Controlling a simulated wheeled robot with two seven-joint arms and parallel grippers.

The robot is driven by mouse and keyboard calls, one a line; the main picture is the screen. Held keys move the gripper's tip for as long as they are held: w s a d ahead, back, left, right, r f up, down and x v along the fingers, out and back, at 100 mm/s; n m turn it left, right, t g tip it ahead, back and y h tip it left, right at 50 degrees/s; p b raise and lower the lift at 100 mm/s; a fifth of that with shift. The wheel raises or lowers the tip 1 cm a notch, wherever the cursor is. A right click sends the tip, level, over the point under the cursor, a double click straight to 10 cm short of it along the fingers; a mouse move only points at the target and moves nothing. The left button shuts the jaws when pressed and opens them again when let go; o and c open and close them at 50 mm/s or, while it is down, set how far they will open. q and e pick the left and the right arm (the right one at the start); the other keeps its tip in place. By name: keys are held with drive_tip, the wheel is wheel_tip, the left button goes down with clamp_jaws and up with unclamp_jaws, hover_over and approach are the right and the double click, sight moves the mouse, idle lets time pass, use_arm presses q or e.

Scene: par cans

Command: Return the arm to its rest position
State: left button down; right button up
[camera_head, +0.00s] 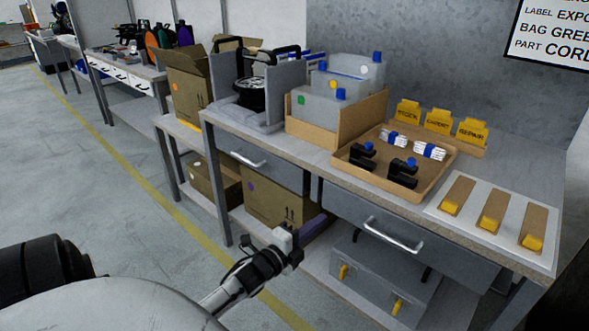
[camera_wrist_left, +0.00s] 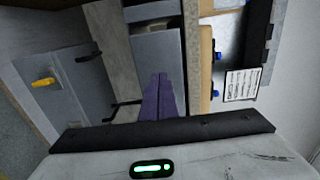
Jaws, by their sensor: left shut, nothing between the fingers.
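My left gripper (camera_head: 316,224) has purple fingers and is shut and empty. It is in front of the workbench (camera_head: 300,157), below the level of its top, near the gap between two drawers. In the left wrist view the closed purple fingers (camera_wrist_left: 159,98) point at the bench front, with drawer handles beside them. The gripper looks apart from the bench, though the exact distance cannot be told. My right gripper is in neither view.
Cardboard boxes (camera_head: 272,203) and a grey case (camera_head: 375,277) are below. Floor at the left (camera_head: 110,215) is clear.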

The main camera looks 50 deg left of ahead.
use_arm(q)
drive_tip(key=s, duration=0.6)
drive_tip(key=shift+d, duration=0.4)
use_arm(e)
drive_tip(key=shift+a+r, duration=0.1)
use_arm(q)
drive_tip(key=s+d+f+n+g+h+p, duration=0.1)
drive_tip(key=s+d+f+n+g, duration=0.2)
drive_tip(key=d, duration=0.6)
drive_tip(key=s+d+f+n+g+h+p, duration=0.2)
drive_tip(key=s+d+f+n+g, duration=0.1)
drive_tip(key=s+d+n, duration=0.3)
drive_tip(key=s+d+f+n+g+h+p, duration=0.1)
drive_tip(key=s+d+f+n+g, duration=0.2)
drive_tip(key=s+d, duration=0.5)
drive_tip(key=d+f+n, duration=0.1)
drive_tip(key=d+n, duration=0.1)
drive_tip(key=d, duration=0.3)
drive_tip(key=shift+s+d+f+n, duration=0.15)
drive_tip(key=shift+s+f+n, duration=0.15)
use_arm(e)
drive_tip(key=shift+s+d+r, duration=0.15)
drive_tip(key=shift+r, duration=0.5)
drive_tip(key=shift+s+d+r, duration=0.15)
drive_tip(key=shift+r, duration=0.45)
